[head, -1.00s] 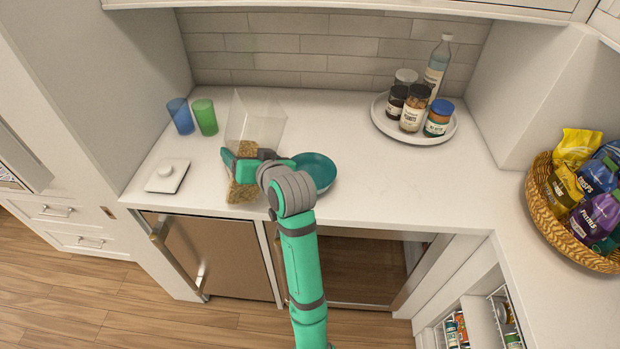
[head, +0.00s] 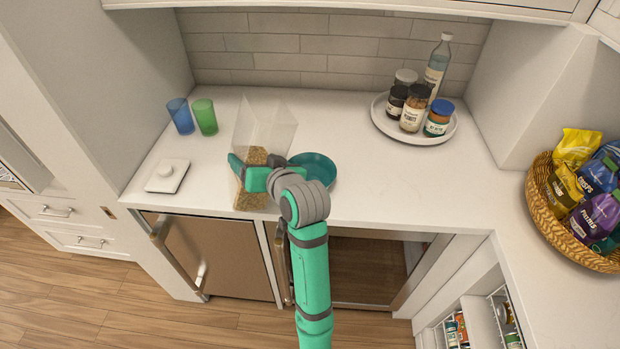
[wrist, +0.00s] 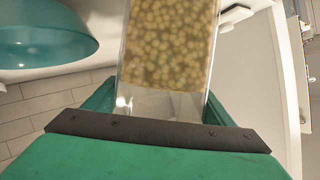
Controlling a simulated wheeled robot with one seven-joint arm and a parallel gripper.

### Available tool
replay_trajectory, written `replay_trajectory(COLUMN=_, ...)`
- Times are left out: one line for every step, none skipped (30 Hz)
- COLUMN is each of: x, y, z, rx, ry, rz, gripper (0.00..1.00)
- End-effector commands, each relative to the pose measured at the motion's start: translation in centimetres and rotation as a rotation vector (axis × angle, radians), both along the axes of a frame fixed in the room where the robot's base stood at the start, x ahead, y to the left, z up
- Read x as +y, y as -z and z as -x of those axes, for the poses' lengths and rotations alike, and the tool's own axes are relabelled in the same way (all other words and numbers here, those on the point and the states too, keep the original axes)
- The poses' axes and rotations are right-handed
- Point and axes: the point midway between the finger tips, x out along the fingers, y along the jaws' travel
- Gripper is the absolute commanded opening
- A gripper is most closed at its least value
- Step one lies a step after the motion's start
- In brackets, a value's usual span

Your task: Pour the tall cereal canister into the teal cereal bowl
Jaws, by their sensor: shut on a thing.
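The tall clear cereal canister (head: 265,122), partly filled with tan cereal, is gripped by my gripper (head: 248,176) above the counter and leans a little to the right. In the wrist view the canister (wrist: 168,50) stands between the jaws of my gripper (wrist: 160,105), with cereal in it. The teal cereal bowl (head: 318,166) sits on the counter just right of the canister, partly hidden by my wrist. The bowl (wrist: 45,35) also shows in the wrist view at the upper left. I see no cereal falling; the bowl's inside is only partly visible.
A blue cup (head: 180,116) and a green cup (head: 204,117) stand left of the canister. A white lid-like square (head: 167,176) lies at the front left. A round tray (head: 392,127) with jars and a bottle is back right. The counter right of the bowl is clear.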

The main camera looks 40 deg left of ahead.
Motion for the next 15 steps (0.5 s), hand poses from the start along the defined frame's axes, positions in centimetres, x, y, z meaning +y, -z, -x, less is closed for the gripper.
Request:
replay_trajectory(x=-0.2, y=-0.1, z=0.0, rx=-0.002, ry=0.001, rz=-0.002, gripper=0.38)
replay_trajectory(x=-0.3, y=-0.1, z=0.0, rx=-0.002, ry=0.001, rz=-0.002, gripper=0.38)
replay_trajectory(x=-0.4, y=-0.1, z=0.0, rx=-0.002, ry=0.001, rz=-0.002, gripper=0.38)
replay_trajectory(x=-0.5, y=-0.1, z=0.0, rx=-0.001, ry=0.001, rz=-0.002, gripper=0.38)
replay_trajectory(x=-0.6, y=-0.1, z=0.0, rx=-0.001, ry=0.001, rz=-0.002, gripper=0.38)
replay_trajectory(x=-0.8, y=-0.1, z=0.0, rx=-0.001, ry=0.001, rz=-0.002, gripper=0.38)
replay_trajectory(x=-0.9, y=-0.1, z=0.0, rx=-0.001, ry=0.001, rz=-0.002, gripper=0.38)
replay_trajectory(x=-1.0, y=-0.1, z=0.1, rx=-0.001, ry=0.001, rz=-0.002, gripper=0.38)
replay_trajectory(x=-1.1, y=-0.1, z=0.1, rx=-0.001, ry=0.001, rz=-0.002, gripper=0.38)
replay_trajectory(x=-1.2, y=-0.1, z=0.1, rx=-0.001, ry=0.001, rz=-0.002, gripper=0.38)
replay_trajectory(x=-1.3, y=-0.1, z=0.1, rx=-0.001, ry=0.001, rz=-0.002, gripper=0.38)
replay_trajectory(x=-1.4, y=-0.1, z=0.1, rx=-0.001, ry=0.001, rz=-0.002, gripper=0.38)
replay_trajectory(x=-1.5, y=-0.1, z=0.1, rx=-0.001, ry=0.001, rz=-0.002, gripper=0.38)
replay_trajectory(x=-1.6, y=-0.1, z=0.1, rx=-0.001, ry=0.001, rz=-0.002, gripper=0.38)
replay_trajectory(x=-1.7, y=-0.1, z=0.1, rx=-0.001, ry=0.001, rz=-0.002, gripper=0.38)
